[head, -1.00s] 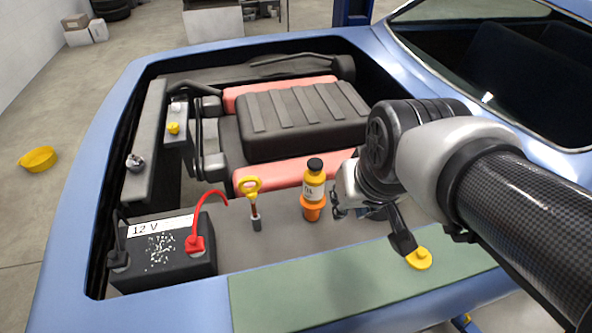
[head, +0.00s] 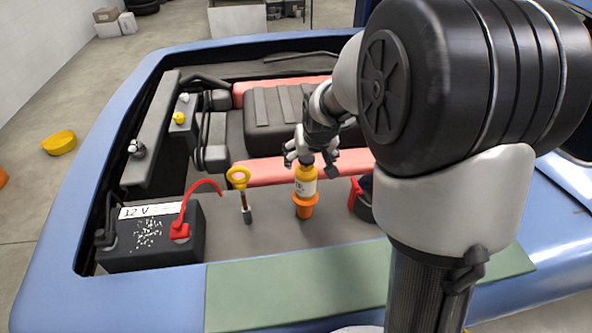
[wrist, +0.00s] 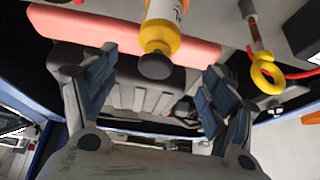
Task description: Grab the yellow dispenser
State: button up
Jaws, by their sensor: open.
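The yellow dispenser (head: 305,184) is a yellow bottle with a pale label. It stands upright in an orange base on the grey ledge of the engine bay. In the wrist view the dispenser (wrist: 160,40) shows its yellow shoulder and dark cap at top centre. My gripper (head: 311,158) is open and empty above the bottle's top, and hides the cap in the head view. In the wrist view its fingers (wrist: 160,68) are spread to either side of the cap. Whether they reach down around it I cannot tell.
A yellow-ringed dipstick (head: 239,180) stands left of the bottle, beside a black battery (head: 150,245) with a red lead. A dark container with a red handle (head: 355,194) stands close on the right. The engine block (head: 285,125) lies behind. A green mat (head: 300,285) covers the front edge.

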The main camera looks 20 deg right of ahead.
aim_at(306, 167)
jog(key=b+x, duration=0.1)
jog(key=x, duration=0.3)
jog(key=shift+w+f, duration=0.1)
jog(key=b+x, duration=0.2)
jog(key=x, duration=0.3)
jog(key=shift+d+f, duration=0.15)
jog(key=shift+f, duration=0.05)
jog(key=shift+r, duration=0.1)
jog(key=shift+c, duration=0.4)
grip_shut()
